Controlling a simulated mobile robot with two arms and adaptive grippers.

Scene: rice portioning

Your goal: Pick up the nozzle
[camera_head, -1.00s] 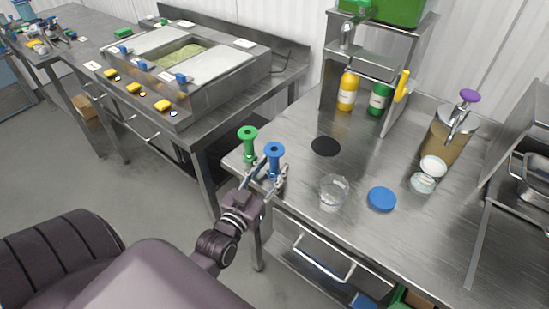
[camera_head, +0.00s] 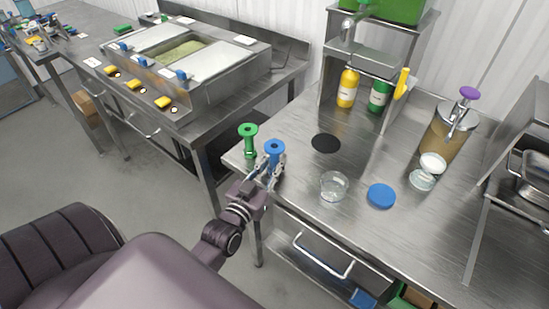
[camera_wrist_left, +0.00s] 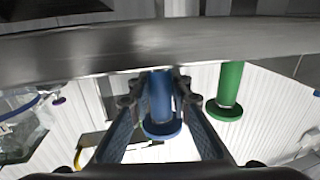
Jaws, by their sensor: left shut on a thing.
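The blue nozzle (camera_head: 273,148) stands upright near the left corner of the steel table. My left gripper (camera_head: 272,170) is shut on it, with a finger on each side. In the left wrist view the blue nozzle (camera_wrist_left: 160,100) sits between the two fingers of my left gripper (camera_wrist_left: 160,104). A green nozzle (camera_head: 248,140) of the same shape stands just to the left, apart from the gripper; it also shows in the left wrist view (camera_wrist_left: 230,90). My right gripper is not in view.
A clear glass (camera_head: 333,185) and a blue lid (camera_head: 381,195) lie to the right on the table. A black disc (camera_head: 325,143) is behind. Yellow (camera_head: 347,88) and green (camera_head: 379,96) bottles stand under the dispenser stand. A pump container (camera_head: 447,132) is farther right.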

